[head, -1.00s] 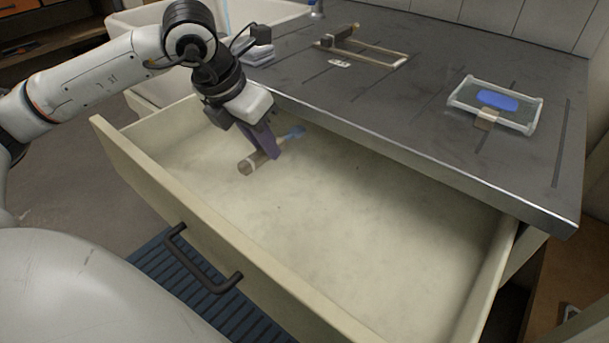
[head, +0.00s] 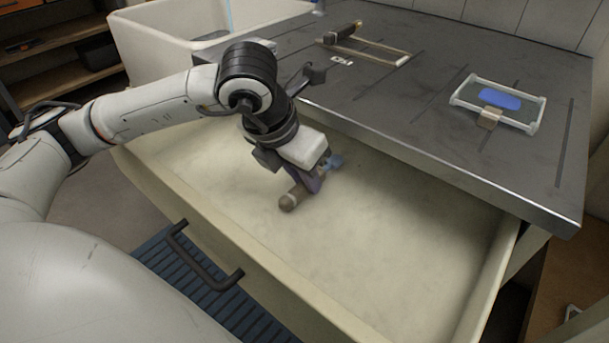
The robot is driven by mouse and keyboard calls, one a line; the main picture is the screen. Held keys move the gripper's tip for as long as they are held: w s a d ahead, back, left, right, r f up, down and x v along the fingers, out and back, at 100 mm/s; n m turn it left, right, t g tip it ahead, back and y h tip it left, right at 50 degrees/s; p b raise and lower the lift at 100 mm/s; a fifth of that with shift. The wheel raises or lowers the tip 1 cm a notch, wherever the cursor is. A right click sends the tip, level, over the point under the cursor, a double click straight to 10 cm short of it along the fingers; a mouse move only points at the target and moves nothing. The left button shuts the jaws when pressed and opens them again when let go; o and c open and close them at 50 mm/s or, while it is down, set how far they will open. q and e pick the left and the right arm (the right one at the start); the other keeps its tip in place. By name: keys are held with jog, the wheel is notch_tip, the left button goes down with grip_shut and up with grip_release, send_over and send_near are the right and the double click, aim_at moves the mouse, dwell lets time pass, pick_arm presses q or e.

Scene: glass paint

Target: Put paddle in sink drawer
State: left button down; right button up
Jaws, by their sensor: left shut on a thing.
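The paddle (head: 291,200) has a brown-grey handle and a bluish far end. My left gripper (head: 314,184) is shut on it and holds it inside the open drawer (head: 400,237). The paddle's middle is hidden by the fingers, and I cannot tell whether it touches the drawer floor. The drawer is pale, empty otherwise, and pulled out from under the dark counter; its dark handle (head: 203,262) is on the front. My right gripper is not in view.
The dark metal counter (head: 420,90) overhangs the drawer's back. On it are a wooden frame tool (head: 365,47) and a framed tray with a blue patch (head: 498,102). A white sink (head: 165,43) stands at the back left. The drawer's right side is clear.

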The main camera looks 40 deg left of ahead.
pick_arm(q)
jog(key=shift+f, duration=0.1)
jog(key=c, duration=1.7)
grip_release()
jog(key=shift+o, duration=0.2)
jog(key=p+v, duration=0.2)
jog(key=v, duration=1)
